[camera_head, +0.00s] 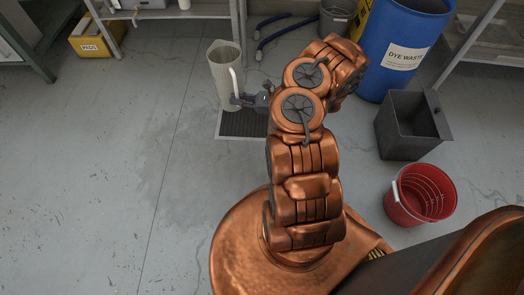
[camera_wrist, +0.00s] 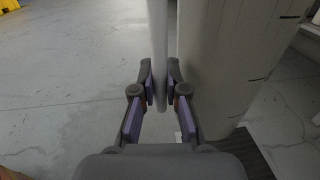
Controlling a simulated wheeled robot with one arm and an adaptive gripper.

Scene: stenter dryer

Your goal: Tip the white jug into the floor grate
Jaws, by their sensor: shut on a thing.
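The white jug (camera_head: 224,76) is upright in the head view, above or just behind the floor grate (camera_head: 240,124). I cannot tell for certain whether it touches the floor. My gripper (camera_head: 238,100) is at the jug's right side, shut on its handle. In the wrist view the fingers (camera_wrist: 160,85) close around the pale vertical handle (camera_wrist: 159,45), with the jug's body (camera_wrist: 215,70) just right of them. Part of the dark grate (camera_wrist: 250,150) shows below the jug. The jug's inside bottom is hidden, so I cannot tell its contents.
A blue dye waste drum (camera_head: 403,45), a dark grey bin (camera_head: 408,125) and a red bucket (camera_head: 420,195) stand to the right. A yellow box (camera_head: 90,38) sits under a shelf at the far left. Blue hoses (camera_head: 275,33) lie behind. The left floor is clear.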

